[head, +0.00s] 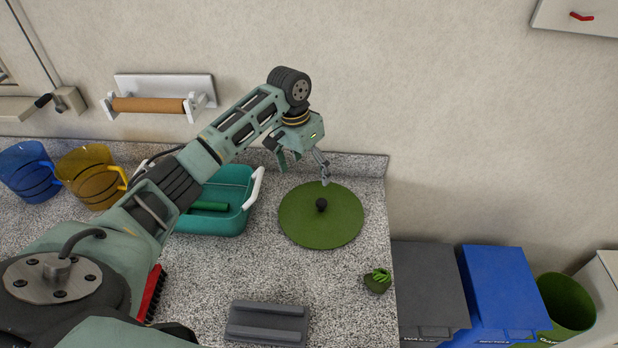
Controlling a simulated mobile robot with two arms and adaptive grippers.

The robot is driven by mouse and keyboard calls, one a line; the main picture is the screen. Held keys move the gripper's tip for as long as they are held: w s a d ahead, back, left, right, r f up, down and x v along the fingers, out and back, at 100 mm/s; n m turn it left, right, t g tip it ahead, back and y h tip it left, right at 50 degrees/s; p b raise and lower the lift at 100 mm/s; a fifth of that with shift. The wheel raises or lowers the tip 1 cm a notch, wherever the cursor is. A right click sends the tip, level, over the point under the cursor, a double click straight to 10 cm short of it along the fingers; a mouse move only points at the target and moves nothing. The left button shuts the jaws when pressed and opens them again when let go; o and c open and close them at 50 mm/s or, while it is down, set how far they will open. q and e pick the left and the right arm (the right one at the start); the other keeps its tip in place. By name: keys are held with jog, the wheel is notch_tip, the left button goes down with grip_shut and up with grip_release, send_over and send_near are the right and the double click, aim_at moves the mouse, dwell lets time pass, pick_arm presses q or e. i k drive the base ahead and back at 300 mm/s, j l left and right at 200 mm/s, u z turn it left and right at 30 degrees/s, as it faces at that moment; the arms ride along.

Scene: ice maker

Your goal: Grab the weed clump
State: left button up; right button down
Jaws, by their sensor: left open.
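The weed clump (378,281) looks like a small green leafy tuft on a darker green base. It sits on the speckled countertop near the right edge. My left gripper (304,170) is open and empty, with its fingers spread apart. It is above the back of the counter, by the far edge of the round green lid (298,222), and is up and to the left of the weed clump, well apart from it. My right gripper does not show.
The lid has a black knob. A teal tub (222,222), a grey block (267,322) and a red brush (152,292) are on the counter. Blue (28,172) and yellow (92,177) pitchers stand at left. Bins (500,290) stand beyond the counter's right edge.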

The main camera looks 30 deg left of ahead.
aim_at(379, 281)
jog(key=k+l, duration=1.45)
jog(key=k, duration=0.3)
